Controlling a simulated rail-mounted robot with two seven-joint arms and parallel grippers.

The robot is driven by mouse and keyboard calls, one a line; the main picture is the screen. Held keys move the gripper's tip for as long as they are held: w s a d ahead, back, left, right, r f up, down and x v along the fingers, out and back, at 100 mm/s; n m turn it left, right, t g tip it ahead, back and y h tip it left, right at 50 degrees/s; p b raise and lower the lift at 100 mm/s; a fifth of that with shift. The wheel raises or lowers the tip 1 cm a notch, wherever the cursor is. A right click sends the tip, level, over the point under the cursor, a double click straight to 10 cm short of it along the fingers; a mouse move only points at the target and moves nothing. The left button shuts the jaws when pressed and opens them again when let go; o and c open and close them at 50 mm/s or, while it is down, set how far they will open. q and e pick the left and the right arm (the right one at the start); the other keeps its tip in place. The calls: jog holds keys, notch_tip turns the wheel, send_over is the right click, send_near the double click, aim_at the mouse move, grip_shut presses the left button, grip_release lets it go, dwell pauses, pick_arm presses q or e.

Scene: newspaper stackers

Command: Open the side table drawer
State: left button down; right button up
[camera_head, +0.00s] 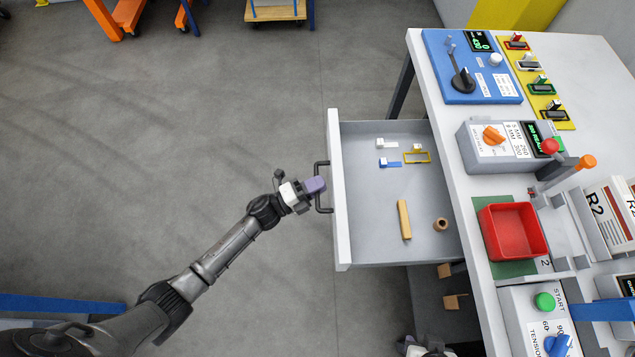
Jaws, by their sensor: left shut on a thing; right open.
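The side table drawer (373,255) is grey with a white front (339,225). It stands pulled well out to the left of the table, with its inside showing. A dark bar handle (322,208) is on its front. My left gripper (317,186) is shut on the handle, near its upper part; its fingers hide part of the bar. My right gripper (428,350) shows only in part at the bottom edge, below the drawer, apart from it; it is open.
Small tools, a wooden block (404,220) and a brown ring (440,224) lie in the drawer. The white table (420,52) carries a red tray (511,231), control boxes and a blue panel (470,65).

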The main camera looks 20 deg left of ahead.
pick_arm(q)
jog(key=c, duration=1.1)
grip_release()
jog(key=p+v, duration=0.1)
jog(key=v, duration=1.2)
jog(key=shift+s+a+f, duration=0.1)
jog(key=shift+s+a, duration=0.1)
jog(key=shift+a, duration=0.1)
